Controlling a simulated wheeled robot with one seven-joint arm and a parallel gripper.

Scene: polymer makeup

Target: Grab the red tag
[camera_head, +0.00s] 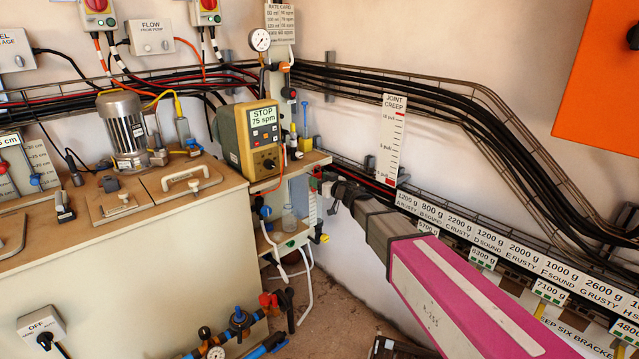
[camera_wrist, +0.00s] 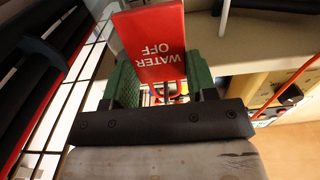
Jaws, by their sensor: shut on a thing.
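The red tag (camera_wrist: 150,42) shows in the wrist view with white lettering reading WATER OFF, upside down in the picture. My gripper (camera_wrist: 163,78) has green fingers on both sides of the tag's lower part and is shut on it. A thin red loop or wire shows below the tag between the fingers. In the head view my gripper (camera_head: 322,179) is at the end of my arm, by the wall corner next to the shelf. The tag is too small there to make out clearly.
A yellow-green pump box (camera_head: 248,140) reading STOP 75 spm stands left of my gripper on a shelf. Black cables (camera_head: 420,95) and a wire tray run along the right wall above my arm. A row of weight labels (camera_head: 485,240) lies close beside my arm.

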